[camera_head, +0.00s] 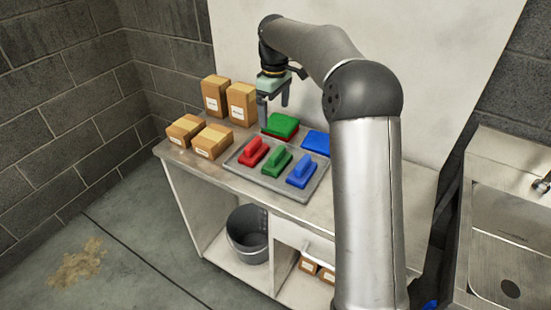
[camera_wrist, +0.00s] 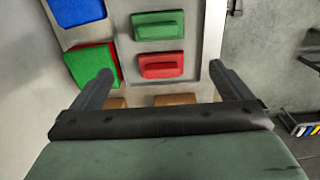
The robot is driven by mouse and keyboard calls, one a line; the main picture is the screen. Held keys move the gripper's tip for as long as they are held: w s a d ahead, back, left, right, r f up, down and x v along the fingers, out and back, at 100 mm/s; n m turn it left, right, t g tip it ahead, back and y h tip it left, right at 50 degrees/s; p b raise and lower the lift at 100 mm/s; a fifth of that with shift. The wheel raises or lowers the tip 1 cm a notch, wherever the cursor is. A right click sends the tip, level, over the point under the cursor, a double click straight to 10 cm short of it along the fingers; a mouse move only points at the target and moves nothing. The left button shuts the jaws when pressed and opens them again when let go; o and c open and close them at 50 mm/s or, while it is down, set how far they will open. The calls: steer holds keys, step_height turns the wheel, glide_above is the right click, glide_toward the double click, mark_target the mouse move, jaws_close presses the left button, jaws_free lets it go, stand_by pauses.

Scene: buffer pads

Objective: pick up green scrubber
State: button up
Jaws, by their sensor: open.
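The green scrubber (camera_head: 277,161) lies in the middle of a grey tray (camera_head: 231,164), between a red scrubber (camera_head: 253,152) and a blue scrubber (camera_head: 301,170). In the wrist view the green scrubber (camera_wrist: 158,25) shows at the top, beside the red scrubber (camera_wrist: 161,65). My gripper (camera_head: 273,97) is open and empty, above the table behind the tray, near the stacked green and red pads. In the wrist view its two fingers (camera_wrist: 160,82) stand wide apart with nothing between them. My gripper is apart from the green scrubber.
Green pads (camera_head: 282,124) lie on red ones behind the tray, next to blue pads (camera_head: 316,142). Several cardboard boxes (camera_head: 215,95) stand on the left of the table. A wall rises behind the table. A sink (camera_head: 508,235) is at the right, and a bucket (camera_head: 247,233) stands below.

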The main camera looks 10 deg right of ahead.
steer(key=p, duration=0.1)
glide_toward(277, 151)
steer(key=f, duration=0.5)
steer(key=shift+a+f, duration=0.2)
steer(key=shift+f, duration=0.05)
steer(key=shift+d+f+p, duration=0.15)
steer(key=shift+f+p, duration=0.2)
steer(key=shift+f, duration=1)
steer(key=shift+d+f+p, duration=0.1)
steer(key=shift+f+p, duration=0.2)
steer(key=shift+f, duration=1)
steer(key=c, duration=1.1)
